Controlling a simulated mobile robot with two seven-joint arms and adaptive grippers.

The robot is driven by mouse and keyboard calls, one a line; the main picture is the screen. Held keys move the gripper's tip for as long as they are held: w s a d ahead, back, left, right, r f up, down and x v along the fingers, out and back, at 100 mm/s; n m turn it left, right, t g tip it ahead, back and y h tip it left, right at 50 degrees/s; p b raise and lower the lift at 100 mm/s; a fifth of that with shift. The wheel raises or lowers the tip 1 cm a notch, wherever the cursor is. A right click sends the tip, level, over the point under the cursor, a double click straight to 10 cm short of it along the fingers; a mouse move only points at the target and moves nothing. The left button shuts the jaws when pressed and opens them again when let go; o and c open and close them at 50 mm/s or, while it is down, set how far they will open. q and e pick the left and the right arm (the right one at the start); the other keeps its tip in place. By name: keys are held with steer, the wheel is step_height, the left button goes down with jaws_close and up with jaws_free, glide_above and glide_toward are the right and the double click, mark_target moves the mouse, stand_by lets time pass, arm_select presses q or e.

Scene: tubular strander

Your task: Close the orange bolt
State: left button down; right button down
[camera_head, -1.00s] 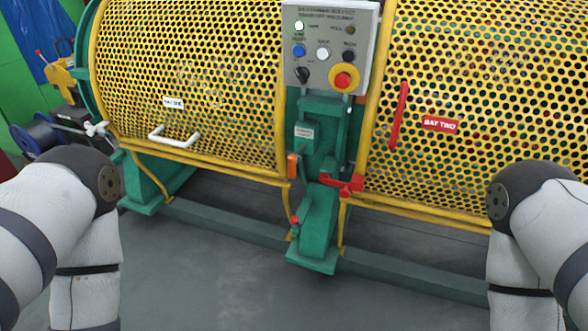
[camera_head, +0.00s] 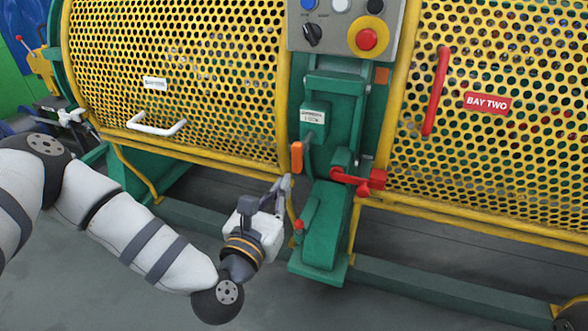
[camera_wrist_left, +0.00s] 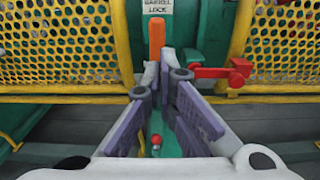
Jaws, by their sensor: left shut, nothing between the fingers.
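The orange bolt (camera_head: 297,157) is a small upright orange handle on the green post between the two yellow mesh guards, just below a small white label. In the left wrist view the orange bolt (camera_wrist_left: 156,38) stands straight ahead, beyond the fingertips. My left gripper (camera_head: 284,184) is shut and empty, just below and slightly left of the bolt. In the left wrist view the gripper's fingers (camera_wrist_left: 167,62) converge just under the bolt's lower end, which they partly hide. I cannot tell whether they touch it. My right gripper is out of view.
A red latch (camera_head: 360,180) juts out right of the bolt. A red-tipped lever (camera_head: 305,213) sits below it. A control panel (camera_head: 345,28) is above. The left guard has a white handle (camera_head: 157,125); the right guard has a red one (camera_head: 436,92). Floor in front is open.

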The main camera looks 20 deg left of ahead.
mark_target(297, 160)
arm_select(q)
steer(key=w, duration=0.6)
steer(key=shift+w+d, duration=0.1)
steer(key=shift+w, duration=0.1)
